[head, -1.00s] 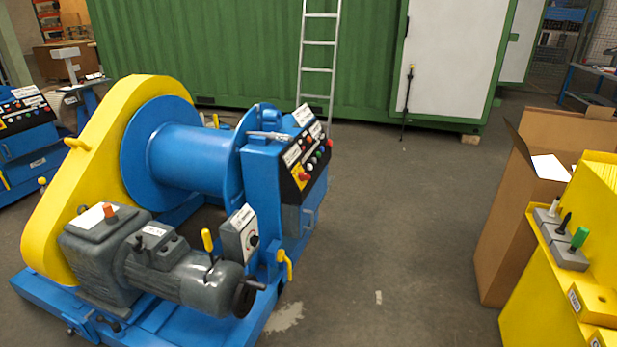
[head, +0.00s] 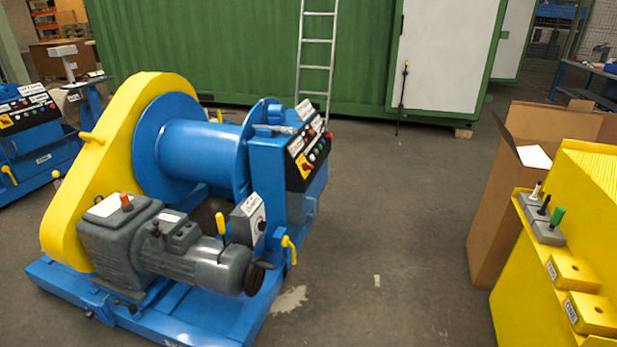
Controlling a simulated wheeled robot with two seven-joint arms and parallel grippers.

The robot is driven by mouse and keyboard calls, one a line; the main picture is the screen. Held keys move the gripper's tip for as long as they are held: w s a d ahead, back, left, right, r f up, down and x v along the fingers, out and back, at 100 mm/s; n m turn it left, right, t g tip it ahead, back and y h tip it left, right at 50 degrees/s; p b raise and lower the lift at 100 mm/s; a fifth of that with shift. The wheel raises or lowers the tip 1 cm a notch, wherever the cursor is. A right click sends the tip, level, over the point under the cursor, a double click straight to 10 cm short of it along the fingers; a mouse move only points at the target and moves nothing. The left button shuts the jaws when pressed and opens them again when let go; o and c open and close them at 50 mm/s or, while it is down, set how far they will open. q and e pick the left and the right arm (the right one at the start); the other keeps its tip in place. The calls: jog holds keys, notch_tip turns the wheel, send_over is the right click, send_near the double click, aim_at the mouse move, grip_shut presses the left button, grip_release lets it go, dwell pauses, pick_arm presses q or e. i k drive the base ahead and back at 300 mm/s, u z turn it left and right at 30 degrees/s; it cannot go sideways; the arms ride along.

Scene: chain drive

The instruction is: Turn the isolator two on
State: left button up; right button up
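A blue winch (head: 200,155) with a yellow guard stands at left centre. Its sloped black control panel (head: 311,158) carries white labels, several coloured buttons and a red-and-yellow rotary switch (head: 308,165). A grey box (head: 248,219) with a black knob is mounted lower, beside the motor. A second blue machine at the far left has a similar panel (head: 28,108) with a red-and-yellow switch (head: 6,122). The labels are too small to read, so I cannot tell which switch is isolator two. Neither of my grippers is in view.
A yellow cabinet (head: 540,285) with several small levers and label blocks stands at the right, beside an open cardboard box (head: 490,215). A ladder (head: 317,55) leans on the green container (head: 220,50) behind. The grey floor (head: 400,220) between winch and box is clear.

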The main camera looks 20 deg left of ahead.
aim_at(306, 165)
jog(key=z, duration=0.25)
jog(key=i, duration=2.3)
jog(key=u, duration=1.85)
jog(key=i, duration=0.7)
jog(key=u, duration=0.65)
